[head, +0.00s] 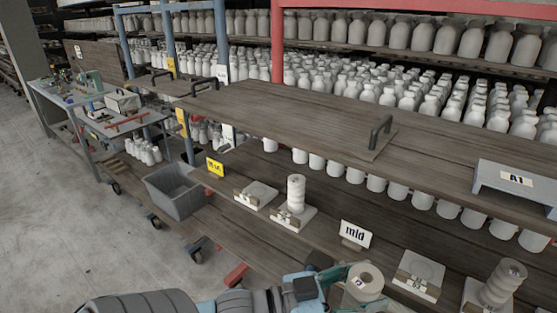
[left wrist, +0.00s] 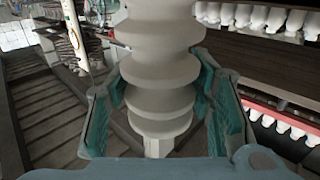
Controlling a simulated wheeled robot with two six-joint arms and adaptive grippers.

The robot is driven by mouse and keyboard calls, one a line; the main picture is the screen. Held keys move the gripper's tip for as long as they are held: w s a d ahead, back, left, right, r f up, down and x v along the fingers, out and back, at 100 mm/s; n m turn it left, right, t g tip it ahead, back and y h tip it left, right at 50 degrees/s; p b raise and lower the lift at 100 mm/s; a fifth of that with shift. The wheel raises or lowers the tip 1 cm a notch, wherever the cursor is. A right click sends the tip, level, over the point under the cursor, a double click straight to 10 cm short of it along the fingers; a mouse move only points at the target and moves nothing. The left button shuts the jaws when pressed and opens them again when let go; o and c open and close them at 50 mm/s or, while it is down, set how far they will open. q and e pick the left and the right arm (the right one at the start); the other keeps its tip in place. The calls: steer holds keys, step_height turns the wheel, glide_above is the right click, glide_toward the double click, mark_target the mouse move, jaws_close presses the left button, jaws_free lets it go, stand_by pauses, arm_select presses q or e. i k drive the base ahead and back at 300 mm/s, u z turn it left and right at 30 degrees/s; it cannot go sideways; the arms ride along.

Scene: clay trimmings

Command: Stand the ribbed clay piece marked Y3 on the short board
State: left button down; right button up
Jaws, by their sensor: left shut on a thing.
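My left gripper (head: 352,287) is shut on a pale ribbed clay piece (head: 366,280) in the lower middle of the head view. The piece is seen nearly end-on there, and its small mark is too small to read. In the left wrist view the ribbed piece (left wrist: 160,75) sits between the teal fingers of the left gripper (left wrist: 165,105). On the lower shelf are small pale boards: bare ones (head: 258,192) and (head: 420,270), and others bearing an upright ribbed piece (head: 296,195) and (head: 504,283). I cannot tell which is the short board. My right gripper is not in view.
A "mid" sign (head: 356,234) and a yellow sign (head: 215,167) stand among the boards. A wooden upper shelf (head: 290,115) with handles overhangs the back. A grey bin (head: 174,190) stands at the left. A grey stand marked A1 (head: 516,184) is at the right.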

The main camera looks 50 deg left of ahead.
mark_target(179, 87)
steer(key=u, duration=0.95)
steer(key=k, duration=1.2)
steer(key=u, duration=1.65)
steer(key=i, duration=0.95)
steer(key=u, duration=0.5)
steer(key=i, duration=1.9)
steer(key=z, duration=1.25)
steer(key=i, duration=1)
steer(key=z, duration=1.25)
steer(key=i, duration=0.2)
steer(key=z, duration=0.15)
